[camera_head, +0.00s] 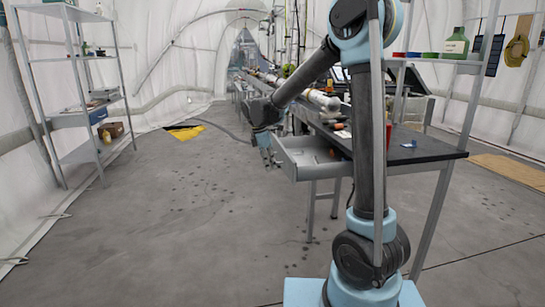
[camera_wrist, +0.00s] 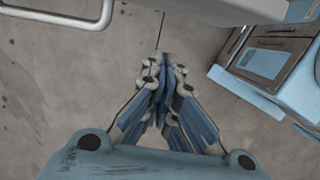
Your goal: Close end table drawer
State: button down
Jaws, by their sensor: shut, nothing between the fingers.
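The end table (camera_head: 432,152) has a dark top and metal legs and stands right of centre in the head view. Its grey drawer (camera_head: 292,172) is pulled out to the left, open at the top. My gripper (camera_head: 268,158) is beside the drawer's outer left end, pointing down; I cannot tell whether it touches. In the wrist view my gripper (camera_wrist: 163,65) is shut with empty fingertips above the floor. A metal handle (camera_wrist: 62,18) and a grey panel, likely of the drawer, show at that view's top edge. My arm hides part of the table.
A metal shelf rack (camera_head: 68,115) stands at the left wall. A yellow item (camera_head: 186,132) lies on the floor farther back. A red cup (camera_head: 388,132) and small items are on the tabletop. The floor left of the drawer is clear.

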jog(key=shift+w+d+f, duration=0.1)
jog(key=shift+w+d, duration=0.1)
jog(key=shift+d, duration=0.5)
jog(key=shift+w+d+f, duration=0.1)
jog(key=shift+w+d, duration=0.1)
jog(key=shift+d, duration=0.45)
jog(key=shift+w+d, duration=0.2)
jog(key=shift+d, duration=0.5)
